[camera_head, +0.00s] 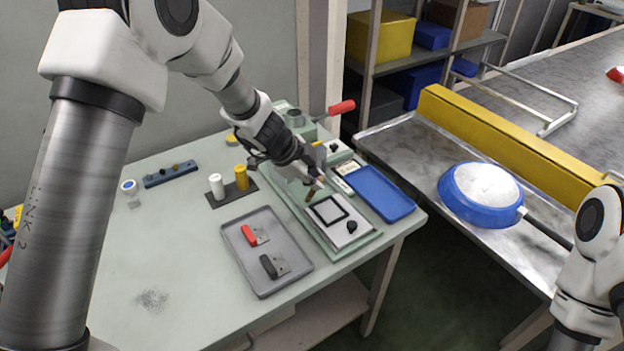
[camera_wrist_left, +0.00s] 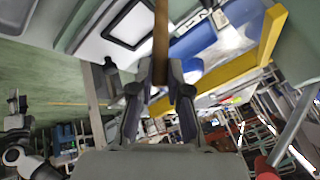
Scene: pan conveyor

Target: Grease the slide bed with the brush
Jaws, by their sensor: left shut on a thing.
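My left gripper (camera_head: 317,176) is over the green machine on the table. In the left wrist view my left gripper (camera_wrist_left: 160,78) is shut on the brush, whose thin brown handle (camera_wrist_left: 161,38) runs between the fingers. In the head view a small brown part of the brush (camera_head: 310,195) shows below the fingers, near the slide bed. The slide bed (camera_head: 356,238) is a pale plate with a black square frame and a dark knob. I cannot tell whether the brush touches it. My right gripper is out of view.
A grey tray (camera_head: 238,252) with red-handled and black-handled scrapers lies left of the machine. A blue tray (camera_head: 385,195) lies to its right. A white bottle (camera_head: 217,186) and a yellow one (camera_head: 241,177) stand behind. A blue pan (camera_head: 470,210) sits on the conveyor side.

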